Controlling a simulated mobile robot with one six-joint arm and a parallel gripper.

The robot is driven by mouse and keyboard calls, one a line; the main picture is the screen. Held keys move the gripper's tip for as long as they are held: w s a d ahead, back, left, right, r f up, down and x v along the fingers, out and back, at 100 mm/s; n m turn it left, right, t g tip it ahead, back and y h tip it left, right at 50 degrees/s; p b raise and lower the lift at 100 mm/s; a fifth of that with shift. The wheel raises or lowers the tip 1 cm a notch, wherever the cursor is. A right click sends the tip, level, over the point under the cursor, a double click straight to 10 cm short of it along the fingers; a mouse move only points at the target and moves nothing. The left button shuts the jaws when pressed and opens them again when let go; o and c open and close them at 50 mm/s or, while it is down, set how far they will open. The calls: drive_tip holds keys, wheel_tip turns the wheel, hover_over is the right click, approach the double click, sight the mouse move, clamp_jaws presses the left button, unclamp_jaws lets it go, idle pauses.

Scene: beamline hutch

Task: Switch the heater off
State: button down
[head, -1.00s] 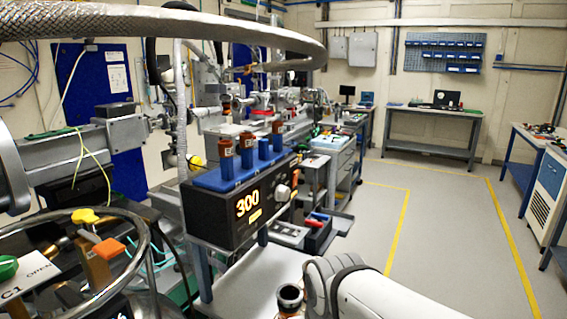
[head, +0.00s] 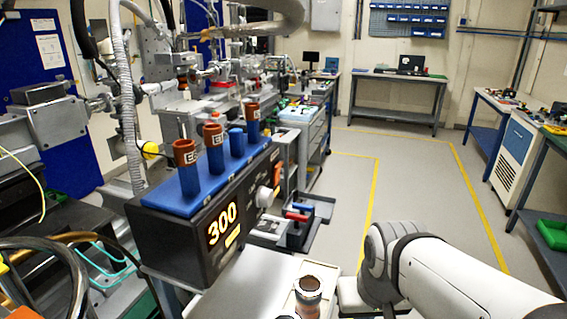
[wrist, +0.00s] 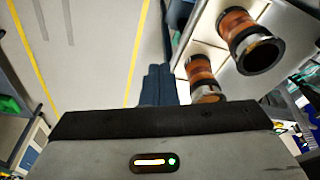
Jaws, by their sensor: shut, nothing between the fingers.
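The heater (head: 185,243) is a black box on the left of the head view. Its front display (head: 222,224) glows orange with 300, above a small lit label. A pale round knob (head: 264,197) is on the right part of its front. A blue block (head: 180,197) on top holds several upright tubes, most with brown caps. My gripper shows in the wrist view (wrist: 157,84), dark fingers together, with nothing between them. It points over the floor, beside brown-banded cylinders. The heater is not recognisable in the wrist view.
A brown-topped jar (head: 309,292) stands on a pale surface in front of the heater. Two brown-banded cylinders (wrist: 238,25) (wrist: 201,72) are close right of my fingers in the wrist view. Yellow-lined floor (head: 405,180) is clear.

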sight(278, 174)
drive_tip(key=w+a+r+m+t+y+p, duration=0.1)
drive_tip(key=w+a+r+t+y+p, duration=0.1)
drive_tip(key=w+r, duration=0.8)
drive_tip(key=w+a+r+m+t+y+p, duration=0.1)
drive_tip(key=w+r+p, duration=0.4)
drive_tip(key=w+r, duration=0.5)
wheel_tip(278, 174, up, 3)
drive_tip(key=shift+a+r+m+t+y, duration=0.1)
drive_tip(key=shift+a+m+t+y, duration=0.4)
drive_tip(key=shift+a, duration=0.55)
drive_tip(key=w+a+f+p, duration=0.4)
drive_tip(key=w+a+f, duration=0.2)
drive_tip(key=w+f, duration=0.1)
drive_tip(key=shift+a+f, duration=0.25)
drive_tip(key=shift+a, duration=0.1)
drive_tip(key=shift+a, duration=0.1)
